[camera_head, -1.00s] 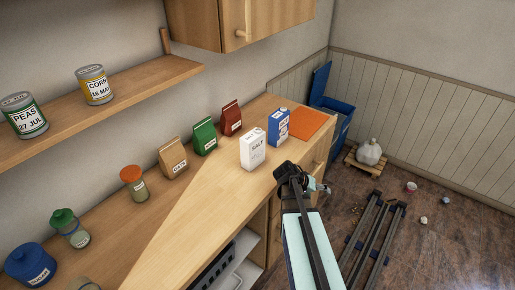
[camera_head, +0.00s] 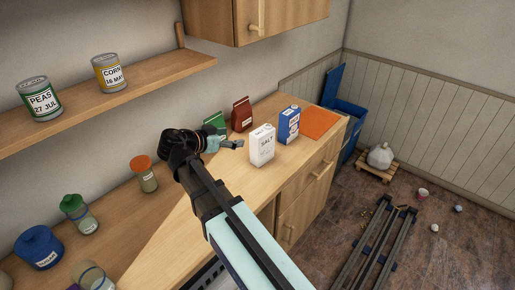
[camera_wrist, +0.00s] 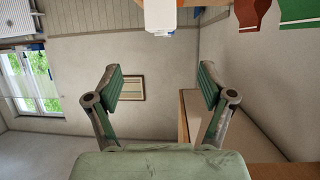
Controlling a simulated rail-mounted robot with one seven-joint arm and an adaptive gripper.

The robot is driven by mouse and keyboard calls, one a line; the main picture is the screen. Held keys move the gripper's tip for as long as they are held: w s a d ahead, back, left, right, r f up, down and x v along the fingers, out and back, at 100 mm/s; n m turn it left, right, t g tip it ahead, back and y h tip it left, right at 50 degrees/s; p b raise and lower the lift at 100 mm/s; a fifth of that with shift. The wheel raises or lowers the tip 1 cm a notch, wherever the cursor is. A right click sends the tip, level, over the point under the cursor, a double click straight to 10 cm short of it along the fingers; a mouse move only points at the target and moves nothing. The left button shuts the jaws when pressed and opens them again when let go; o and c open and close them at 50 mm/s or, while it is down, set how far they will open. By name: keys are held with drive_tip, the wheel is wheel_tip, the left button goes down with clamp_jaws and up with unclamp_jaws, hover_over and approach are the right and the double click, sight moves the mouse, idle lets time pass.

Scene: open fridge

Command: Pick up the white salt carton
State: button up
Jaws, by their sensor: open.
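The white salt carton (camera_head: 262,146) stands upright on the wooden counter, left of a blue carton, in the head view. My gripper (camera_head: 238,144) is just left of the salt carton, pointing toward it, with a small gap between them. In the wrist view the two green-padded fingers (camera_wrist: 161,85) are spread wide with nothing between them. A white carton, apparently the salt carton (camera_wrist: 160,16), shows at the top edge of the wrist view, beyond the fingers and partly cut off.
The blue carton (camera_head: 289,124) stands close to the right of the salt carton. A red bag (camera_head: 242,114) and a green bag (camera_head: 216,121) stand behind, the green one partly hidden by my arm. An orange mat (camera_head: 319,122) lies at the counter's right end. A wall cupboard (camera_head: 280,20) hangs above.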

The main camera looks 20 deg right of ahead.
sight(263, 134)
drive_tip(key=p+x, duration=0.3)
drive_tip(key=x, duration=0.8)
drive_tip(key=shift+w+p, duration=0.1)
drive_tip(key=shift+p, duration=0.3)
drive_tip(key=shift+f+p+x, duration=0.2)
drive_tip(key=shift+p+x, duration=0.6)
drive_tip(key=shift+x, duration=0.7)
drive_tip(key=shift+f+p+x, duration=0.2)
drive_tip(key=shift+p+x, duration=0.55)
drive_tip(key=shift+x, duration=0.8)
drive_tip(key=shift+a, duration=0.15)
clamp_jaws()
